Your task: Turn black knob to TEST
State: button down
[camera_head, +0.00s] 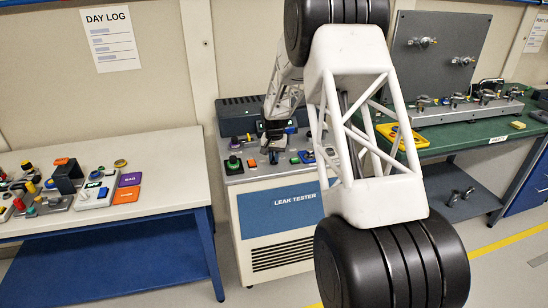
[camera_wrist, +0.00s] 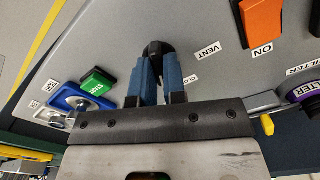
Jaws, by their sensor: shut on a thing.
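The black knob (camera_wrist: 157,47) shows in the wrist view on the grey panel of the leak tester, with only its top part visible. My gripper (camera_wrist: 159,66) has its two blue fingers shut on it, one at each side. In the head view my gripper (camera_head: 273,148) is over the middle of the top panel of the leak tester (camera_head: 283,210), and the black knob is hidden there.
Near the knob are a green START button (camera_wrist: 97,84), a blue-rimmed control (camera_wrist: 72,99), an orange ON switch (camera_wrist: 262,20) and a purple FILTER knob (camera_wrist: 303,89). A cream table (camera_head: 165,175) with several controls stands left; a green bench (camera_head: 465,137) stands right.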

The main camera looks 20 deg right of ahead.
jog(key=m, duration=0.6)
jog(key=shift+m, duration=0.4)
jog(key=c, duration=1.2)
grip_release()
jog(key=shift+r, duration=0.1)
jog(key=shift+r, duration=3.75)
jog(key=shift+s+r, duration=0.1)
